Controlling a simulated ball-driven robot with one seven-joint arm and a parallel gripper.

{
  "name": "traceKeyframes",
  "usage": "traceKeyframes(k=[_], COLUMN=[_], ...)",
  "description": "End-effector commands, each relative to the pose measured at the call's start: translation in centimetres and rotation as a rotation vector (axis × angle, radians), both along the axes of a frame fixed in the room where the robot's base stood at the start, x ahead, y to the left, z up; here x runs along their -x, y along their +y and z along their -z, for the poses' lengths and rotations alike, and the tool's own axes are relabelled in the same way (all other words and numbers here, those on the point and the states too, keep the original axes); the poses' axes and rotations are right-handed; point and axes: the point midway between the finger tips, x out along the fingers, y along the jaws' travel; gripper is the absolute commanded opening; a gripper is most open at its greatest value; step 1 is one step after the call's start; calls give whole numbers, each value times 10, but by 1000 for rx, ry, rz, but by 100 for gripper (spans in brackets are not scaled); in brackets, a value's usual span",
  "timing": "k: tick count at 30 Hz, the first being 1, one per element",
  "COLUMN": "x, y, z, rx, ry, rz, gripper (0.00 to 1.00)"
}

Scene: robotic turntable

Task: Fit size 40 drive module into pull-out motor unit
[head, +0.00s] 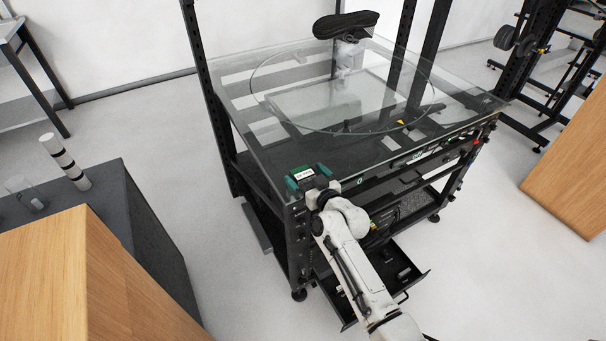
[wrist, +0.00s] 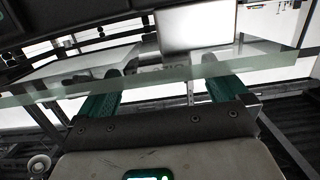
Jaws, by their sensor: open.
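My gripper (head: 306,175) is open at the front left corner of the glass-topped turntable frame. Its two teal fingers also show in the wrist view (wrist: 165,92), on either side of an empty-looking gap. A dark block with a white label (head: 304,173) shows between the fingers in the head view; I cannot tell whether it is the size 40 drive module or whether they touch it. A pulled-out drawer (head: 412,277) low on the frame's front holds several small dark parts. I cannot tell which part is the pull-out motor unit. My arm hides part of the drawer and the frame's front.
The glass top (head: 235,105) carries a round disc (head: 262,97), and its edge crosses the wrist view close to the fingers. Wooden-faced blocks stand at lower left (head: 75,275) and right (head: 570,160). A dark bench (head: 150,235) stands at left. Floor between bench and frame is clear.

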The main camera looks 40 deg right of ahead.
Motion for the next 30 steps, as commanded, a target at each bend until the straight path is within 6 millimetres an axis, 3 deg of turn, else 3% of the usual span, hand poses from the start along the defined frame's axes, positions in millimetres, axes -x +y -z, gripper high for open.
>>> traceKeyframes(k=[8, 26, 30], x=[-3, -3, -3], y=[-1, -1, -1], z=[1, 1, 0], rx=[-1, -1, -1], ry=[0, 0, -1], rz=[0, 0, 0], gripper=[100, 44, 42])
